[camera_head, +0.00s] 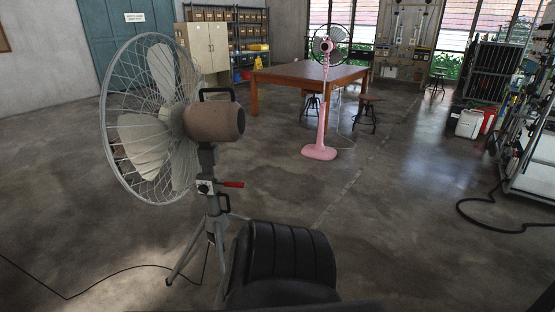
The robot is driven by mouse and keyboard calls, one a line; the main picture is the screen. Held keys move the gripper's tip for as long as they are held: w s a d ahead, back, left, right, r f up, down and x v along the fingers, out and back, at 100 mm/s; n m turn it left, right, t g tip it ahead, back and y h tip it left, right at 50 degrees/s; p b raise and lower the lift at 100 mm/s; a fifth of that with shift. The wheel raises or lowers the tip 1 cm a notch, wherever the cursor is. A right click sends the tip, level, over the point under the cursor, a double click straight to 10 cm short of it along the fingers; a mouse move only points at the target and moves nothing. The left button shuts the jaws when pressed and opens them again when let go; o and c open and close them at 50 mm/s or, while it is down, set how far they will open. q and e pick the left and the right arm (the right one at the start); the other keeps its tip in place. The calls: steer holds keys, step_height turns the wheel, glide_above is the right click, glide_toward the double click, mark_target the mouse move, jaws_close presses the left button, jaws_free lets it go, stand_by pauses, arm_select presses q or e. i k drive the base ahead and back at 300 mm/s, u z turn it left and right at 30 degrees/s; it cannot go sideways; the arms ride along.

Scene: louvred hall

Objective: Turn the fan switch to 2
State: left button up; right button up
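A large grey fan (150,118) with a wire cage and a brown motor housing (214,121) stands on a tripod in the left-centre of the head view. Below the motor, on the stand, is a small light control box (205,187) with a dark round part that looks like the switch knob. A red lever (233,184) sticks out to its right. The knob's setting is too small to read. A second, pink pedestal fan (320,152) stands farther back by the table; its switch cannot be made out. Neither of my grippers shows.
A black cable (105,282) lies on the floor at left. A wooden table (310,73) and stools (366,111) stand behind. Floor at right centre is clear; a black hose (490,226) lies beyond.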

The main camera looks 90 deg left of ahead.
mark_target(204, 188)
steer(key=u, duration=1.5)
steer(key=i, duration=2.95)
steer(key=u, duration=3.8)
steer(key=i, duration=0.5)
steer(key=z, duration=0.05)
